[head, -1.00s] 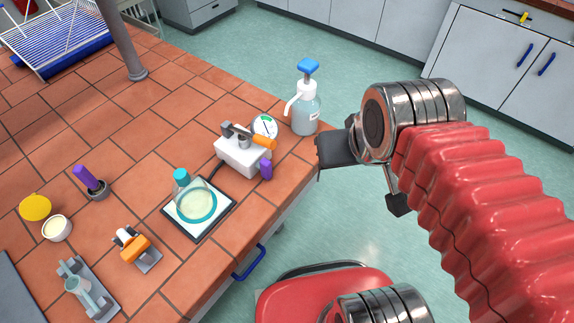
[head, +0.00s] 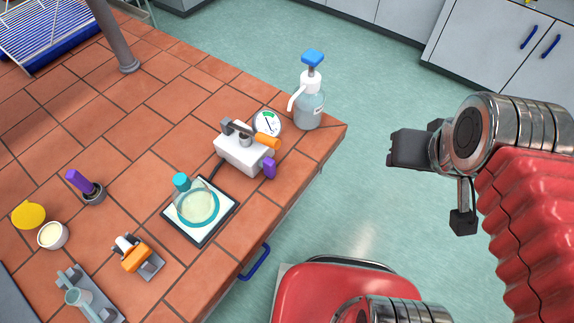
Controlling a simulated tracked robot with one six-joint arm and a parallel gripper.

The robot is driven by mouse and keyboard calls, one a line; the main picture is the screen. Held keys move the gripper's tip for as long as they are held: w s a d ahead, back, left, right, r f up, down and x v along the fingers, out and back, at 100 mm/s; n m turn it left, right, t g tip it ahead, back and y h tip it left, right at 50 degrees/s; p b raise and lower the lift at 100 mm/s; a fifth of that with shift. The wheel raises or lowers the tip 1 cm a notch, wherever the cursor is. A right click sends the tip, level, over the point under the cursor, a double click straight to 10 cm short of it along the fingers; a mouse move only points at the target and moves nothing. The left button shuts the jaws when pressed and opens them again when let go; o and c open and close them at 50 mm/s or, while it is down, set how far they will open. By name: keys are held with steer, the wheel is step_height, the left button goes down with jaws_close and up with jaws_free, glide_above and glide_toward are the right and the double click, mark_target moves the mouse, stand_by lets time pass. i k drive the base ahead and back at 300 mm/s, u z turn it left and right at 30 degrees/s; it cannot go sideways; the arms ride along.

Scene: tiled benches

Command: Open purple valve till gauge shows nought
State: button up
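A white block-shaped pump unit (head: 243,153) stands near the bench's right edge, with a grey bar and an orange handle (head: 267,141) on top. A small purple valve knob (head: 269,169) is on its front right side. A round white gauge (head: 267,124) with a green band and dark needle stands behind it; its reading is too small to tell. My gripper (head: 437,185) is at the right, off the bench over the floor, with its two dark fingers spread and nothing between them. It is well apart from the valve.
A wash bottle with blue top (head: 309,103) stands beside the gauge. A flask (head: 195,207) sits on a black-edged plate in front of the unit. Another purple handle (head: 79,182) stands upright on a metal base at left. An orange-handled fitting (head: 137,258) lies nearer.

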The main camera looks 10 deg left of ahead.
mark_target(269, 164)
steer(key=z, duration=0.05)
steer(key=k, duration=1.6)
steer(key=u, duration=1.1)
steer(key=i, duration=1)
steer(key=u, duration=0.05)
